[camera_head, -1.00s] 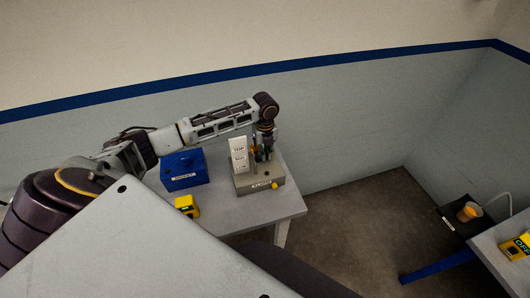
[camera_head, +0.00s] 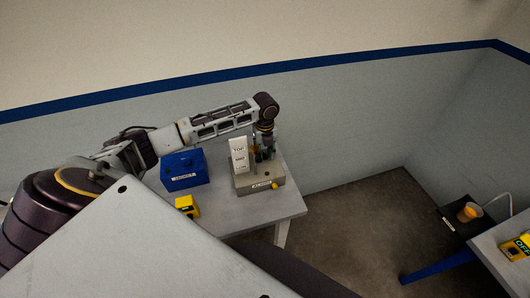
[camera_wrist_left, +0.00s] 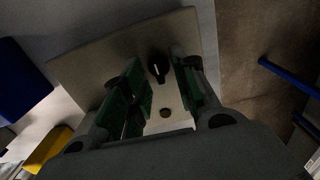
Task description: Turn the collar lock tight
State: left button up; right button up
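My left gripper (camera_head: 263,155) points down over a grey fixture block (camera_head: 262,180) on the left table. A white sign (camera_head: 239,155) marked TOP, MID and LOW stands on the block, and a yellow knob (camera_head: 275,185) is at its front. In the left wrist view, my left gripper's green-padded fingers (camera_wrist_left: 158,92) are apart. A dark round-ended part (camera_wrist_left: 158,68) and a small brown disc (camera_wrist_left: 164,112) show in the gap between them. I cannot tell which part is the collar lock or whether a finger touches it. My right gripper is not in view.
A blue box (camera_head: 184,169) and a small yellow box (camera_head: 187,206) stand left of the block on the table (camera_head: 240,212). Open floor lies between.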

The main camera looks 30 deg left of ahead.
pick_arm(q)
notch_tip(320, 180, up, 12)
dwell(0.9)
jog(key=shift+f, duration=0.1)
dwell(0.6)
